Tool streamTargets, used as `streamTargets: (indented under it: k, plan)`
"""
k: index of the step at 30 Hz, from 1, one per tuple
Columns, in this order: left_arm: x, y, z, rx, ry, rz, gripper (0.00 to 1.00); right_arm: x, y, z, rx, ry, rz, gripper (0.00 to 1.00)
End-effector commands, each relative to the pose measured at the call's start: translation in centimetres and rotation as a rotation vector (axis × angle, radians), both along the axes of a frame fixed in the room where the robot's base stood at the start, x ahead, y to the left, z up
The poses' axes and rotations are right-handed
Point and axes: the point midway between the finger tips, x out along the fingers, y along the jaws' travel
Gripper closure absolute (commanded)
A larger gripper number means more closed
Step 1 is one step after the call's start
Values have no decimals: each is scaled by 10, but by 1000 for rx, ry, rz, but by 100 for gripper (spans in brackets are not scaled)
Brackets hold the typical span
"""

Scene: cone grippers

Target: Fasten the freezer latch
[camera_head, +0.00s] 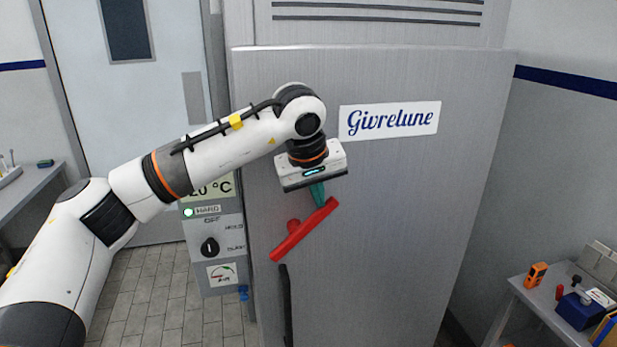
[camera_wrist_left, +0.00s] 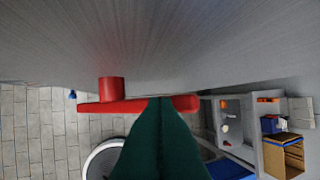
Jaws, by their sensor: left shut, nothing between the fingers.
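The freezer latch is a red bar (camera_head: 297,236) on the front of the grey freezer door (camera_head: 410,220), and it slants from lower left to upper right. A short red round pivot or stub sits near its lower left part. My left gripper (camera_head: 319,203) is shut and empty, with its green fingers at the bar's upper right end. My right gripper is out of view.
A control panel (camera_head: 216,262) with a knob stands left of the door. A dark vertical handle (camera_head: 286,305) is below the latch. A side table (camera_head: 530,297) at the lower right carries an orange device (camera_head: 535,275) and a blue item (camera_head: 578,312). The door face around the latch is clear.

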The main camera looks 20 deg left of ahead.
Motion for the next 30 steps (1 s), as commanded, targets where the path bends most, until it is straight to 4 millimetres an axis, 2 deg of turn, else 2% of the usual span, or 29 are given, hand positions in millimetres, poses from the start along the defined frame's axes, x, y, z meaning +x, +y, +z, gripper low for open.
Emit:
streamTargets:
  k: [17,30]
  plan:
    - [2,-3,-3,0,0,0,100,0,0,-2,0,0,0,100]
    - [16,-24,-21,1,0,1,100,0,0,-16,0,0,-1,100]
